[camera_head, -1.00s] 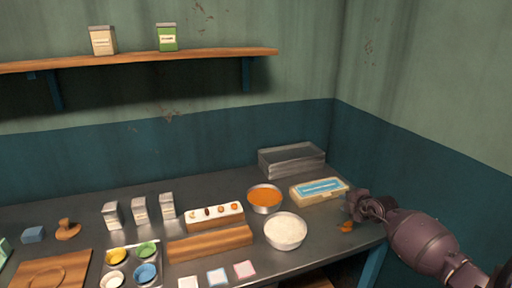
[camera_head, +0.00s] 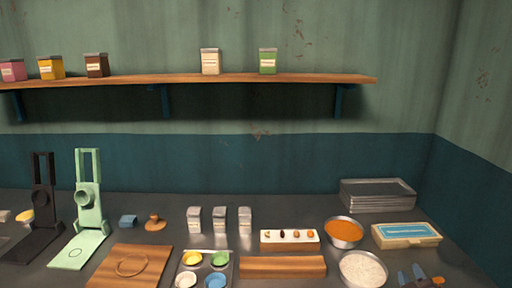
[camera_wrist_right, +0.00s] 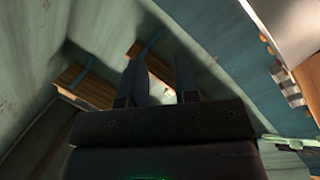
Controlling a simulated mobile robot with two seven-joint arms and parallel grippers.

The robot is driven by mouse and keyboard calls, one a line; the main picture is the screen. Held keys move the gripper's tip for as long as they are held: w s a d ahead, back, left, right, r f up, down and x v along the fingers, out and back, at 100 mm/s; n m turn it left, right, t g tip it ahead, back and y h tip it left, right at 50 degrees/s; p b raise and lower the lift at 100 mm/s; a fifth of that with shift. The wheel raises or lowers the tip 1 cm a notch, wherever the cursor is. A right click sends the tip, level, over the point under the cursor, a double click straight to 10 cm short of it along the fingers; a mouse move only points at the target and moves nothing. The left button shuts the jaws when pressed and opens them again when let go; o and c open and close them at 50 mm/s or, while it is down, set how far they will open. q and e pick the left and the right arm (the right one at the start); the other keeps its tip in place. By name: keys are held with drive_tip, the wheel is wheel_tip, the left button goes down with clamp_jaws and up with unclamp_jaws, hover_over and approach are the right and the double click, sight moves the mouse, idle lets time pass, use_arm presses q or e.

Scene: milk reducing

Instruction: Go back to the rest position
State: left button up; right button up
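My right gripper (camera_head: 412,275) shows only its blue-grey fingertips at the bottom edge of the head view, near the right end of the counter. In the right wrist view the two fingers of my right gripper (camera_wrist_right: 160,65) stand apart with nothing between them. The rest of the right arm is out of the head view. My left gripper is in neither view.
A bowl of white powder (camera_head: 363,269) stands left of the right gripper. Behind are an orange-filled bowl (camera_head: 343,232), a blue-labelled box (camera_head: 406,235) and metal trays (camera_head: 377,194). An orange bit (camera_head: 438,281) lies beside the fingertips. A shelf (camera_head: 200,79) runs along the wall.

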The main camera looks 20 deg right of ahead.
drive_tip(key=s+a+f+m+g+y, duration=0.1)
drive_tip(key=s+a+f+g+y, duration=0.25)
drive_tip(key=s+a, duration=0.35)
drive_tip(key=s+a+f+m+g+y, duration=0.15)
drive_tip(key=s+a+g, duration=0.3)
drive_tip(key=a, duration=0.45)
drive_tip(key=s+a+f+m+g+y, duration=0.1)
drive_tip(key=s+a+f+g+y, duration=0.3)
drive_tip(key=a, duration=0.4)
drive_tip(key=w+f+t, duration=0.6)
drive_tip(key=f+t, duration=0.1)
drive_tip(key=f, duration=0.2)
drive_tip(key=shift+w+d+n, duration=0.15)
drive_tip(key=shift+d+n, duration=0.1)
drive_tip(key=shift+n, duration=0.2)
